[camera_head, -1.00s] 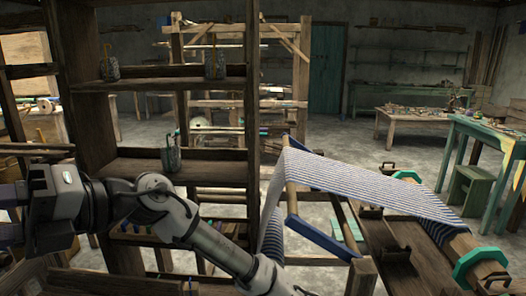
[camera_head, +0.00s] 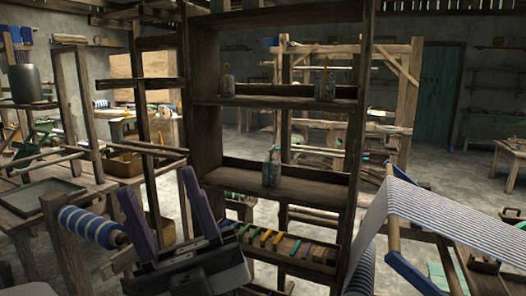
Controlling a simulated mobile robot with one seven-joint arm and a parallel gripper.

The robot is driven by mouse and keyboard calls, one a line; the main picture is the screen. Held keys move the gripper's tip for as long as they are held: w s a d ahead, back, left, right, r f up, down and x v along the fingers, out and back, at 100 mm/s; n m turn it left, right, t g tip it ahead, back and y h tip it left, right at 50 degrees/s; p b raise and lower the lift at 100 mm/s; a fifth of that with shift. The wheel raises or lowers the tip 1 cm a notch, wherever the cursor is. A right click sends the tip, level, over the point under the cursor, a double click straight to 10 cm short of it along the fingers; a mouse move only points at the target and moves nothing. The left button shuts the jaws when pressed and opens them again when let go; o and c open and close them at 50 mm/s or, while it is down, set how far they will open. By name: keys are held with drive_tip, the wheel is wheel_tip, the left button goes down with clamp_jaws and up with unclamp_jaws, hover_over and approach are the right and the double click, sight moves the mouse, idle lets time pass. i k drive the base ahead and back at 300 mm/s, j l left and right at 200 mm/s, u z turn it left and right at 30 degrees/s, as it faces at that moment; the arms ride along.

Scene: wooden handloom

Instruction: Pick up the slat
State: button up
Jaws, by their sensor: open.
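Several short, slat-like coloured pieces (camera_head: 278,242), in green, yellow and orange, lie in a row on the lowest visible shelf of the wooden rack. I cannot tell which of them is the slat. My gripper (camera_head: 157,183) is in the lower left middle, with two dark purple fingers pointing up and spread wide apart. It is open, with nothing visible between the fingers. It appears just left of the row, and its body hides part of the shelf's left end. I cannot judge the depth between them.
The rack's uprights (camera_head: 205,110) and shelf boards (camera_head: 300,188) frame narrow openings. Jars (camera_head: 271,167) stand on the shelves. A striped cloth (camera_head: 445,215) on a loom is at the right. A blue-striped roll (camera_head: 90,227) is at the left.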

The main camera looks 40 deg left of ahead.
sight(185, 150)
drive_tip(key=u, duration=1.9)
drive_tip(key=z, duration=2.45)
drive_tip(key=j+z, duration=0.15)
drive_tip(key=j, duration=0.25)
drive_tip(key=k+j+z, duration=0.2)
drive_tip(key=j, duration=0.8)
